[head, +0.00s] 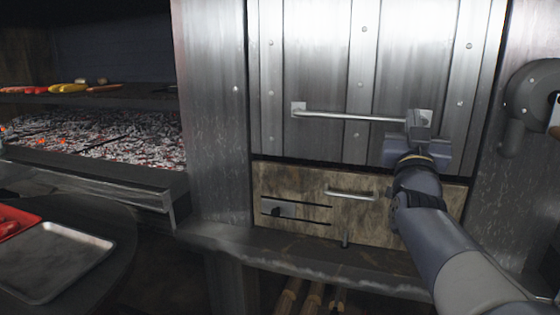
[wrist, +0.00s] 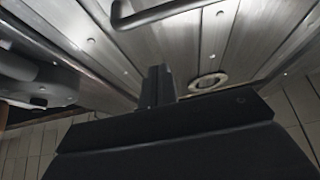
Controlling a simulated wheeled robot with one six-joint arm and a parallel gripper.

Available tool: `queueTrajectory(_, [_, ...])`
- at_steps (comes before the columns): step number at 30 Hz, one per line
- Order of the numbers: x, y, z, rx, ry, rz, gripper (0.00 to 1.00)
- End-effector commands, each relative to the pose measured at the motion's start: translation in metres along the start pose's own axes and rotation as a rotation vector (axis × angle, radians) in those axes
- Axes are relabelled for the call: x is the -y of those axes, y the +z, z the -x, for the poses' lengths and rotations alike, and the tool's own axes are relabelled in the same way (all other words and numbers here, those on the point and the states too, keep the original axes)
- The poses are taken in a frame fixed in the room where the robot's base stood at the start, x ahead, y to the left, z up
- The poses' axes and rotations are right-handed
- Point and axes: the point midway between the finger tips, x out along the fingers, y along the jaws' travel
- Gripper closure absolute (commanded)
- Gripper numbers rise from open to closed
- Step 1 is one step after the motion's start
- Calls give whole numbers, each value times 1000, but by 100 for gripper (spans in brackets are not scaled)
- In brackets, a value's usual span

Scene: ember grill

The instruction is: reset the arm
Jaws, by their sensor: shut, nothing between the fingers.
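My gripper (head: 421,128) is in front of the metal door (head: 385,60), close to the right end of the door's horizontal bar handle (head: 350,116). The fingers are shut and hold nothing. In the wrist view the dark closed fingers (wrist: 158,86) point toward the ribbed metal surface, and a bar handle (wrist: 165,12) shows above them, apart from the fingers. I cannot tell in the head view whether the gripper touches the handle's end. My arm reaches up from the lower right.
Below the door is a wooden drawer front (head: 300,190) with a small handle (head: 351,194). A ledge (head: 300,262) runs under it. At left are the ember bed (head: 100,140), a shelf with food (head: 68,88), and a round table with a metal tray (head: 60,255).

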Motion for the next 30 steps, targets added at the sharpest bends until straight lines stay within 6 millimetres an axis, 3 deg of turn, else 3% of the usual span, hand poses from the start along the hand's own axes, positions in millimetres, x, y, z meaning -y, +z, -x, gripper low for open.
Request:
queueTrajectory(9, [0, -1, 50, -1, -1, 0, 100])
queueTrajectory(27, [0, 1, -47, -2, 0, 0, 100])
queueTrajectory(30, [4, 26, -40, 4, 0, 0, 100])
